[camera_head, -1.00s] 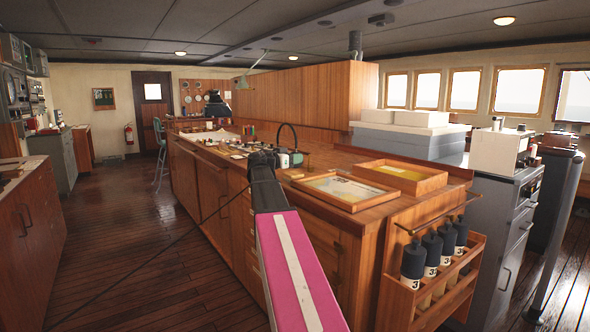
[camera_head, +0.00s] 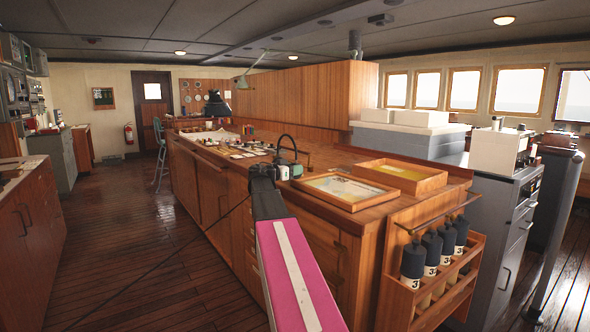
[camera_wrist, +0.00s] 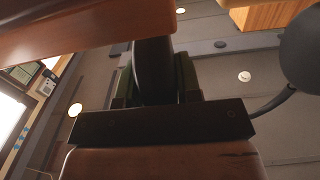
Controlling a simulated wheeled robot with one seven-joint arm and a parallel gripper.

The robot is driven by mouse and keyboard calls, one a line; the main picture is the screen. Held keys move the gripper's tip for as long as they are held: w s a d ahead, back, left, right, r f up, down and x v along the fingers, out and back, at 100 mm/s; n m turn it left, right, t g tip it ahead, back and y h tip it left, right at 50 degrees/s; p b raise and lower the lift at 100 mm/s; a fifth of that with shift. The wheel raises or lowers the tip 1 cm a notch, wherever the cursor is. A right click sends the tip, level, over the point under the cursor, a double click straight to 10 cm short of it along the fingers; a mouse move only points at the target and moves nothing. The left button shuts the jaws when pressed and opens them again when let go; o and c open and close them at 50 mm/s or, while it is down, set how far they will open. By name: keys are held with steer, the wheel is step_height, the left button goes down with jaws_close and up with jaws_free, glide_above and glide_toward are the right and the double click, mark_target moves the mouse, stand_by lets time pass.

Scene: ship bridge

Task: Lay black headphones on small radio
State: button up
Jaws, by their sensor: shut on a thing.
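My gripper (camera_head: 288,170) is at the end of my arm, over the near left part of the wooden counter. In the wrist view my gripper (camera_wrist: 153,92) is shut on a black band that appears to be part of the black headphones (camera_wrist: 153,62). A thin black loop (camera_head: 288,138) rises above the gripper in the head view; I cannot tell whether it is the headband. A dark rounded shape with a cord shows at the right of the wrist view and may be an ear cup. I cannot make out the small radio for sure.
The long wooden counter (camera_head: 345,205) holds several small items (camera_head: 240,150) left of the gripper. A wooden-framed tray (camera_head: 343,189) and a yellow-bottomed tray (camera_head: 402,177) lie to the right. A rack of dark bottles (camera_head: 435,265) hangs on the counter's near end. The floor at left is clear.

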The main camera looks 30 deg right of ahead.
steer(key=o, duration=0.8)
